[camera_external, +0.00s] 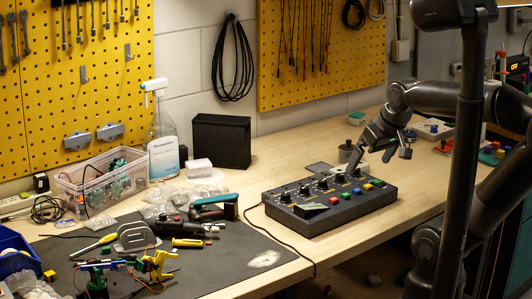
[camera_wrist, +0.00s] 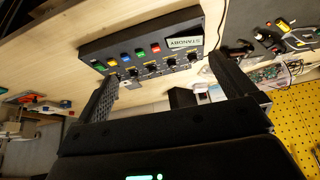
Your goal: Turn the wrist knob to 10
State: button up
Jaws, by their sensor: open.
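A dark grey control box (camera_external: 330,216) sits on the wooden bench in the external view. It has a row of black knobs along its back and coloured buttons in front. The knob labels are too small to read, so I cannot tell which is the wrist knob. My gripper (camera_external: 368,160) is open and empty by the box's right end. In the wrist view its fingers (camera_wrist: 164,68) are wide apart, the left one overlapping the box's end knob.
A grey cylinder (camera_external: 350,153) stands behind the box. A dark mat (camera_external: 215,262) with tools and a small robot arm lies to the left. A clear bin (camera_external: 100,185), spray bottle (camera_external: 163,145) and black box (camera_external: 221,141) stand further back.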

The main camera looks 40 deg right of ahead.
jog(key=shift+s+a+f+n, duration=0.1)
jog(key=shift+s+f+n, duration=0.2)
jog(key=shift+c, duration=1.4)
jog(key=shift+w+r, duration=0.15)
jog(key=shift+w, duration=0.05)
jog(key=c, duration=0.3)
jog(key=w+m, duration=0.2)
jog(key=w+d+r+m+g, duration=0.1)
jog(key=w+m, duration=0.1)
jog(key=m, duration=0.1)
jog(key=w+d+m, duration=0.1)
jog(key=w+m, duration=0.1)
jog(key=shift+w+d+r+m, duration=0.1)
jog(key=shift+d+r+m, duration=0.1)
jog(key=shift+r+m, duration=0.2)
jog(key=c, duration=0.6)
jog(key=m+g, duration=0.4)
jog(key=m, duration=1.7)
send_over(339, 174)
notch_tip(339, 174, down, 5)
notch_tip(339, 174, down, 11)
jog(key=shift+c, duration=0.4)
jog(key=c, duration=0.9)
